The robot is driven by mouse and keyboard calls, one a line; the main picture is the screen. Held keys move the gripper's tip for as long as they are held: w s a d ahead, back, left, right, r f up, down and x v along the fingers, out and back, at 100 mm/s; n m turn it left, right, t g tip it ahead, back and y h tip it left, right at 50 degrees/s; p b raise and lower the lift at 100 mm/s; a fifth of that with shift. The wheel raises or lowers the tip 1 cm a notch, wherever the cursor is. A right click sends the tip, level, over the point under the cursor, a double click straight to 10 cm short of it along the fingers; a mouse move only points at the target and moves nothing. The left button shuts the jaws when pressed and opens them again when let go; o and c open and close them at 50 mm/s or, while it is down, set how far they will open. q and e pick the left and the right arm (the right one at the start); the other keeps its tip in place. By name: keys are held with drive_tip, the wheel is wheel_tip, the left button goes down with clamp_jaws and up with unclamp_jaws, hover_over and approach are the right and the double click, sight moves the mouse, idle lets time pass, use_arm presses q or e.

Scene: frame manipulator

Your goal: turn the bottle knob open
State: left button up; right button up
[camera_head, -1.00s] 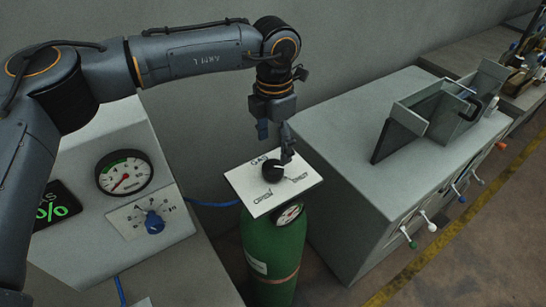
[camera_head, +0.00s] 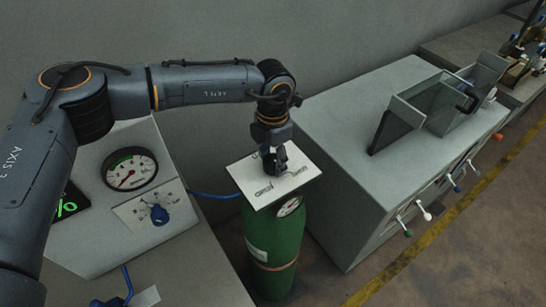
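The green gas bottle (camera_head: 275,238) stands upright on the floor between the two grey cabinets. A tilted white plate (camera_head: 247,176) with printed labels sits on its top, and a small gauge (camera_head: 289,206) shows below the plate's edge. The black bottle knob (camera_head: 271,168) is on the plate, partly hidden by my gripper. My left gripper (camera_head: 275,162) points down over the knob with its fingers around or right beside it. I cannot tell whether the fingers press on it. My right gripper is not in view.
A grey panel with a round gauge (camera_head: 130,168) and a blue knob (camera_head: 159,214) stands left. A blue hose (camera_head: 215,195) runs to the bottle.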

use_arm(q)
drive_tip(key=shift+c, duration=1.3)
drive_tip(key=shift+f+m+b, duration=0.15)
drive_tip(key=shift+m+b, duration=0.15)
drive_tip(key=shift+b, duration=0.35)
drive_tip(key=m+b, duration=0.8)
drive_tip(key=b, duration=0.3)
drive_tip(key=shift+w+f, duration=0.1)
drive_tip(key=m+b, duration=0.3)
drive_tip(key=m, duration=0.1)
drive_tip(key=shift+m, duration=0.3)
drive_tip(key=shift+r+m+b, duration=0.2)
drive_tip(key=shift+m+b, duration=0.2)
drive_tip(key=shift+m, duration=0.8)
drive_tip(key=shift+m+b, duration=0.3)
drive_tip(key=shift+m, duration=0.8)
drive_tip(key=shift+r, duration=0.1)
